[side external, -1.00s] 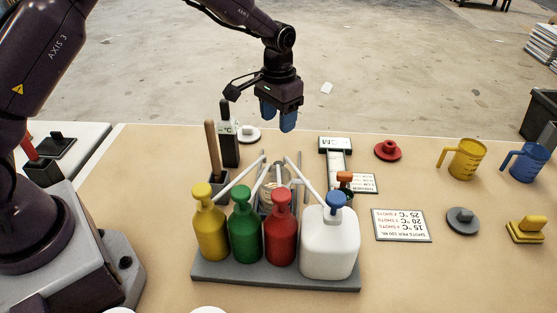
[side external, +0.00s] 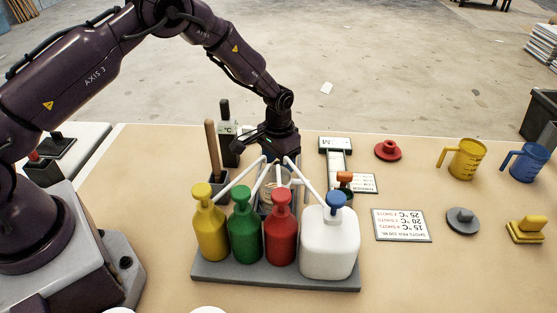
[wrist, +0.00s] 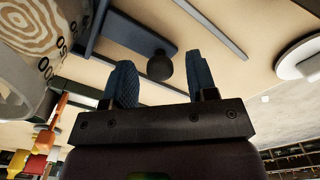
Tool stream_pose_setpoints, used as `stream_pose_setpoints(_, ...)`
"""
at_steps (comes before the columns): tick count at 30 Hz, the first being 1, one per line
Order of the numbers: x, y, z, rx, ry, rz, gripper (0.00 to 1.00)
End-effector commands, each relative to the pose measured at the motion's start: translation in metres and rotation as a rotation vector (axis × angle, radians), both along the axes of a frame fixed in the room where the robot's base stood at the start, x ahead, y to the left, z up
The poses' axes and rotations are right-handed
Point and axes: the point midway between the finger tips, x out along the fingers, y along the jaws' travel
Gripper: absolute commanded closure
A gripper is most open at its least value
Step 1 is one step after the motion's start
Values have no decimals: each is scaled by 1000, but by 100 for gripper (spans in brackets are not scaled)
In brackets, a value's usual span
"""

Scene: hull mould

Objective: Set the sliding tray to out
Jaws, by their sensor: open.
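The sliding tray (wrist: 132,33) is a blue-grey plate between two dark rails in the wrist view, with a round dark knob (wrist: 160,66) at its near end. In the side view a small part of the tray (side external: 264,203) shows behind the pump bottles. My gripper (wrist: 161,72) is open, with one blue finger on each side of the knob; I cannot tell whether either touches it. In the side view my gripper (side external: 272,150) is low behind the bottles and its fingertips are hidden.
A clear graduated cup (wrist: 22,90) stands close on the left in the wrist view. Yellow, green, red and white pump bottles (side external: 240,233) stand in front, their spouts reaching towards the tray. A tool holder (side external: 43,172) is to the left. A white disc (wrist: 302,58) lies right of my gripper.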

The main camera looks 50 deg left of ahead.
Motion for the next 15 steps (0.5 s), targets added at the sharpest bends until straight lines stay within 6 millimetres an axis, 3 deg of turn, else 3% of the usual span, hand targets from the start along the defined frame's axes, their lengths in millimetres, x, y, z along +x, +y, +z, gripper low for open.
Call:
stream_pose_setpoints(5, 0, 0, 0, 0, 0, 0, 50)
stream_pose_setpoints(11, 0, 0, 0, 0, 0, 0, 96)
stream_pose_setpoints(12, 0, 0, 0, 0, 0, 0, 100)
stream_pose_setpoints(15, 0, 0, 0, 0, 0, 0, 100)
